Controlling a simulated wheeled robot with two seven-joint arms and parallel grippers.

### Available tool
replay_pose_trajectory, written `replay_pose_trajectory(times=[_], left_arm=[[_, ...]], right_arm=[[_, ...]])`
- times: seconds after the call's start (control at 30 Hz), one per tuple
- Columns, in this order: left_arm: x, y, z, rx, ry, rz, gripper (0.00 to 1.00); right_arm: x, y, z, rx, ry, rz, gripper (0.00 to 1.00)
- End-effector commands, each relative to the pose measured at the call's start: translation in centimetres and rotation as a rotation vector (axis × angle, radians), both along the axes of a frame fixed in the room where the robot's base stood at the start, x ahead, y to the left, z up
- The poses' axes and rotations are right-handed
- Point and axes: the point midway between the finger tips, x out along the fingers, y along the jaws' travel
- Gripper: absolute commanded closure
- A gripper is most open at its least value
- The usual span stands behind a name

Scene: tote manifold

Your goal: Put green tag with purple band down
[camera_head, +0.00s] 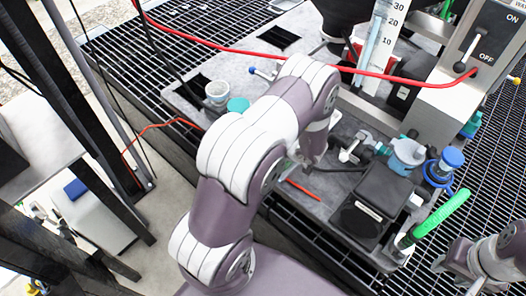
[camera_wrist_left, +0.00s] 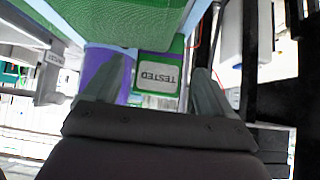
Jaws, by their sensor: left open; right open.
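In the left wrist view a green tag (camera_wrist_left: 158,55) with an upside-down white TESTED label lies between and beyond my fingertips. A purple band (camera_wrist_left: 97,62) shows beside it, partly behind the left-hand finger. My left gripper (camera_wrist_left: 162,68) is open, with a finger on either side of the label. I cannot tell whether either finger touches the tag. In the head view my left arm crosses the middle and hides its own fingertips; I cannot make out the tag there. My right gripper (camera_head: 452,268) is open and empty at the lower right.
A grey board (camera_head: 240,68) lies on black grating (camera_head: 165,50). It bears a white cup (camera_head: 217,92), a teal cap (camera_head: 238,104), a black block (camera_head: 378,198) and a blue-capped fitting (camera_head: 447,163). A red cable (camera_head: 240,52) crosses above. A green tube (camera_head: 440,213) stands near my right gripper.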

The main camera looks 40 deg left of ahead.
Motion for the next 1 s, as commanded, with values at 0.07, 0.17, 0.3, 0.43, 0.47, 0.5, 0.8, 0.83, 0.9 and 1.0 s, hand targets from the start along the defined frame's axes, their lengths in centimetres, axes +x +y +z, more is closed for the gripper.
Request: replay_pose_trajectory(times=[0.07,0.17,0.3,0.43,0.47,0.5,0.8,0.83,0.9,1.0], left_arm=[[0.1,0.6,-0.8,-0.001,-0.001,0.001,0.15],[0.1,0.8,-0.9,-0.001,-0.001,-0.001,0.15],[0.1,0.8,-0.9,-0.001,-0.001,-0.001,0.15],[0.1,0.8,-0.9,-0.001,-0.001,-0.001,0.57],[0.1,0.8,-0.9,-0.001,-0.001,-0.001,0.67],[0.1,0.8,-0.9,-0.001,-0.001,-0.001,0.7],[0.1,0.8,-0.7,-0.001,-0.001,-0.001,0.75],[0.2,0.8,-0.5,-0.001,-0.003,-0.001,0.75],[0.2,0.8,0.6,0.0,-0.004,-0.001,0.75],[0.2,0.8,3.2,-0.001,-0.006,-0.001,0.75]], right_arm=[[0.0,0.0,-0.3,0.0,0.0,0.0,0.57],[0.0,0.0,-0.2,0.0,0.0,0.0,0.57],[0.0,0.0,-0.2,0.0,0.0,0.0,0.57],[0.0,0.0,-0.2,0.0,0.0,0.0,0.57],[0.0,0.0,-0.2,0.0,0.0,0.0,0.57],[0.0,0.0,-0.2,0.0,0.0,0.0,0.57],[0.0,0.0,-0.2,0.0,0.0,0.0,0.57],[0.0,0.0,-0.1,0.0,0.0,0.0,0.57],[0.0,0.0,0.2,0.0,0.0,0.0,0.57],[0.0,0.0,0.9,0.0,0.0,0.0,0.57]])
